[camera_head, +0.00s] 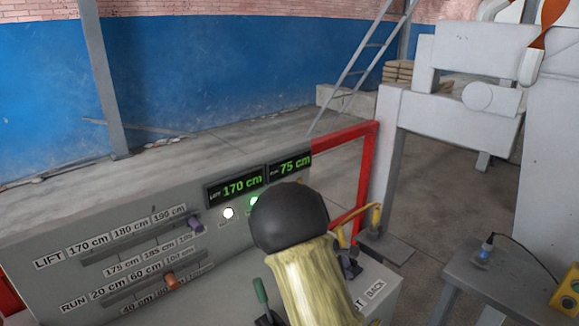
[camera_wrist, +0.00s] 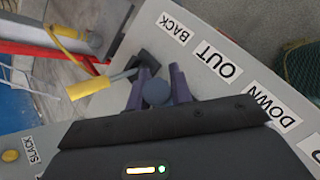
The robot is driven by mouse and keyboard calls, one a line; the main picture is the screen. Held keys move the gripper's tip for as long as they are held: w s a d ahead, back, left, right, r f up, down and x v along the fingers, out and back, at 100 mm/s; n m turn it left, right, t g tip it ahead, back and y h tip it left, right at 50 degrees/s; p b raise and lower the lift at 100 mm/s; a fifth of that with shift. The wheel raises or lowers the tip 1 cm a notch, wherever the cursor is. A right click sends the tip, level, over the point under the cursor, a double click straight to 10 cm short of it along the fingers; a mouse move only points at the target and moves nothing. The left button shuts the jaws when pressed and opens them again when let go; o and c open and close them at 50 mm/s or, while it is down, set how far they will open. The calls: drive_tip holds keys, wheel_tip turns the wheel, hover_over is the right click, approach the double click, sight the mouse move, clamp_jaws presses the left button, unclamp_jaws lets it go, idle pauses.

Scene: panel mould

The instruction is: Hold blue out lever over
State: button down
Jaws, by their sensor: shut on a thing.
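The blue out lever shows in the wrist view as a round blue-grey knob (camera_wrist: 156,92), near the white OUT label (camera_wrist: 221,64). My gripper (camera_wrist: 158,86) has its two dark purplish fingers on either side of this knob and is shut on it. The lever's shaft and foot are hidden under the knob and the gripper, so I cannot tell how far it leans. In the head view my arm covers most of this part of the panel.
A yellow-handled lever (camera_wrist: 98,87) lies close beside my fingers. A green lever (camera_head: 260,291) stands left of my arm. The panel's displays (camera_head: 234,187) read 170 cm and 75 cm. A red frame (camera_head: 369,178) stands behind the panel.

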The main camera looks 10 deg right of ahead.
drive_tip(key=shift+d+r, duration=0.1)
drive_tip(key=shift+d, duration=0.1)
drive_tip(key=w+r+p, duration=0.1)
drive_tip(key=w+a+r+p, duration=0.1)
drive_tip(key=w+p, duration=0.1)
drive_tip(key=w+a+r+p, duration=0.1)
drive_tip(key=p, duration=0.1)
drive_tip(key=shift+w+a, duration=0.2)
drive_tip(key=shift+w, duration=0.1)
drive_tip(key=c, duration=1.3)
unclamp_jaws()
drive_tip(key=shift+s+a+f, duration=0.1)
drive_tip(key=shift+a+f, duration=0.1)
drive_tip(key=shift+a, duration=0.05)
drive_tip(key=shift+o, duration=0.2)
drive_tip(key=shift+s, duration=0.2)
drive_tip(key=shift+r, duration=0.1)
drive_tip(key=b+v, duration=0.3)
drive_tip(key=v, duration=1.4)
drive_tip(key=shift+a, duration=0.25)
